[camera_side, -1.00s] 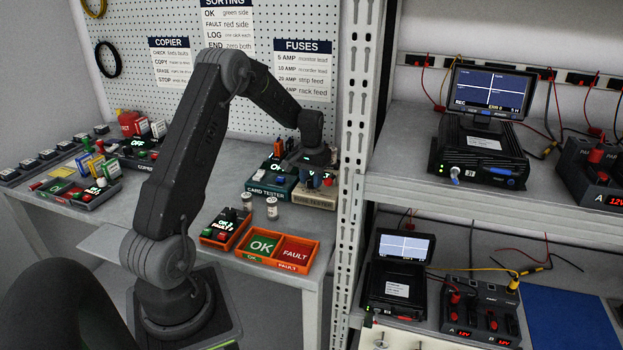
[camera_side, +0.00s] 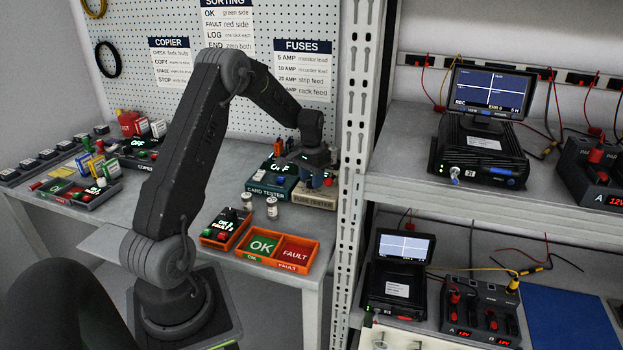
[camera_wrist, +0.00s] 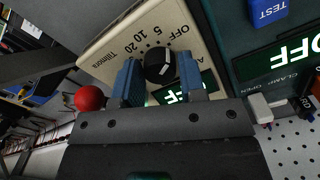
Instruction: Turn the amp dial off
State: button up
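The amp dial (camera_wrist: 160,66) is a round black knob with a white mark on the beige fuse tester (camera_wrist: 106,42). OFF, 5, 10 and 20 are printed around it in the wrist view. My gripper (camera_wrist: 160,78) has its two blue fingers on either side of the dial, apart, with what look like narrow gaps; contact is not clear. A lit green display on the tester is partly hidden behind the right finger. In the side view, my gripper (camera_side: 309,178) is low over the fuse tester (camera_side: 315,200), hiding the dial.
A red ball-shaped knob (camera_wrist: 89,98) is close left of the fingers. The dark green card tester (camera_side: 270,187) adjoins the fuse tester. Two small jars (camera_side: 272,207) and an orange OK/FAULT tray (camera_side: 311,268) stand in front. The shelf's metal post (camera_side: 352,150) is close on the right.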

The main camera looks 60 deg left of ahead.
jog(key=o, duration=0.3)
jog(key=shift+o, duration=0.2)
notch_tip(320, 180, up, 14)
dwell(0.4)
jog(key=shift+d+f, duration=0.1)
jog(key=s+d+r+m+t, duration=0.1)
jog(key=s+d+t, duration=0.1)
jog(key=s+d, duration=0.4)
jog(key=s+d+r+m+t, duration=0.1)
jog(key=s+d, duration=0.6)
jog(key=d, duration=0.8)
jog(key=s+d+r+m+t, duration=0.2)
jog(key=s+d+r, duration=0.1)
jog(key=s+d, duration=0.4)
jog(key=d, duration=0.3)
jog(key=shift+d+r+t, duration=0.2)
jog(key=shift+d+t, duration=0.1)
jog(key=shift+d, duration=0.1)
